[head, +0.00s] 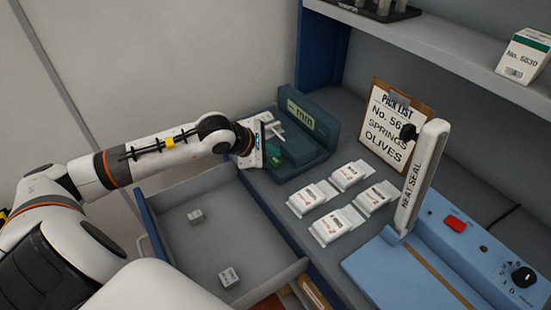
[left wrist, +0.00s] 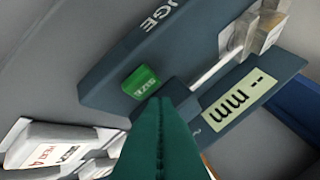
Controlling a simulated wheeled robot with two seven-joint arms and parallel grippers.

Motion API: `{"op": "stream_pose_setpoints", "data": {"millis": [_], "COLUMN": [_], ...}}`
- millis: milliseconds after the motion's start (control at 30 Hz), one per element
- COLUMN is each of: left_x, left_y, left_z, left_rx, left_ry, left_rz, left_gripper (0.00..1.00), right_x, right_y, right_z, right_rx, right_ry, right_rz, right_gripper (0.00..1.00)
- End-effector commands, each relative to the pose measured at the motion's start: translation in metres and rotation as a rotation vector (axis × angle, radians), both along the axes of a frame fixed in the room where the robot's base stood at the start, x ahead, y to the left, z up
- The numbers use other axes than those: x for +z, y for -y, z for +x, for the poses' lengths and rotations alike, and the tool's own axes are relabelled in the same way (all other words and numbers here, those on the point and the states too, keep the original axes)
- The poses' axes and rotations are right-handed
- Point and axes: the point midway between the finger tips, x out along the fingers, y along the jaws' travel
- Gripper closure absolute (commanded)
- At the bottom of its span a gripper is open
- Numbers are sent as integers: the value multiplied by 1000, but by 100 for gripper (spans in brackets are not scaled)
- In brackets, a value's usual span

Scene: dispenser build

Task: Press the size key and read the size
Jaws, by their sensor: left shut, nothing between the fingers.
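The dark teal gauge (head: 318,137) stands on the counter at the back. Its display (head: 300,115) shows only a dash and "mm" in the left wrist view (left wrist: 239,103); no number shows. The green key marked SIZE (left wrist: 141,82) is on the gauge's top face. My left gripper (head: 275,158) is over the gauge's left part, shut and empty. In the left wrist view its dark green fingers (left wrist: 161,104) end just beside the key; I cannot tell whether they touch it. My right gripper is not in view.
Several white packets (head: 345,177) lie right of the gauge. A pick list board (head: 397,150) reads springs and olives. A blue heat sealer (head: 425,265) stands at right. An open grey drawer (head: 190,255) with two small boxes is in front. A shelf (head: 440,55) overhangs the back.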

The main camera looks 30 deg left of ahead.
Motion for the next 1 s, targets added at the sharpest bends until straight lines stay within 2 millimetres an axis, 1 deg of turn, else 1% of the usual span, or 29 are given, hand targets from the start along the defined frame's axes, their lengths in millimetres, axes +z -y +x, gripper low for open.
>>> {"op": "stream_pose_setpoints", "data": {"millis": [267, 367, 733, 833, 1000], "left_x": [3, 10, 46, 51, 50], "left_y": [0, 0, 0, 0, 0], "left_z": [0, 0, 0, 0, 0], "left_rx": [-1, -1, -1, 0, -1], "left_ry": [2, 3, 3, 2, 2], "left_rz": [0, 0, 1, 1, 0], "left_gripper": [100, 100, 100, 100, 100], "right_x": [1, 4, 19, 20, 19], "right_y": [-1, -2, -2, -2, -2], "right_z": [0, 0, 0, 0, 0], "right_rx": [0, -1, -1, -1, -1], "right_ry": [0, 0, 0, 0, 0], "right_rz": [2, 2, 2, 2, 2], "right_gripper": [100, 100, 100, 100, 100]}}
